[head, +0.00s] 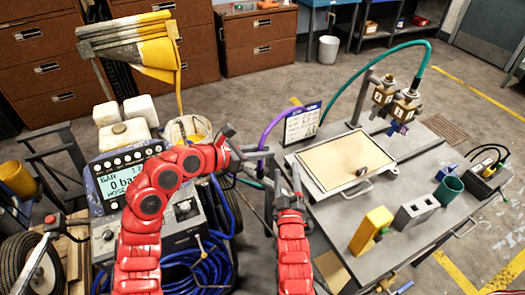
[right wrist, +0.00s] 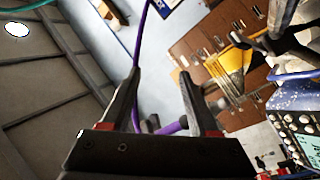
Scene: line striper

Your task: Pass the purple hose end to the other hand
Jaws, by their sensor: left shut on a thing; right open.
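The purple hose (head: 266,133) rises from my left gripper and curves up behind a small sign. My left gripper (head: 256,156) is shut on the hose near its end, left of the worktable. My right gripper (head: 287,184) is open and empty, pointing up, just below and right of the left one. In the right wrist view the purple hose (right wrist: 143,32) runs down behind the left finger, and a purple piece (right wrist: 172,128) shows between the open fingers (right wrist: 160,80), low near the palm. I cannot tell whether it touches them. The hose end itself is hard to make out.
The grey worktable (head: 335,215) at right holds a framed tray (head: 338,187), a yellow block (head: 371,231), a grey block (head: 415,211) and a green cup (head: 448,190). A green hose (head: 352,95) arches to brass fittings (head: 404,104). The line striper with its display (head: 128,185) stands left.

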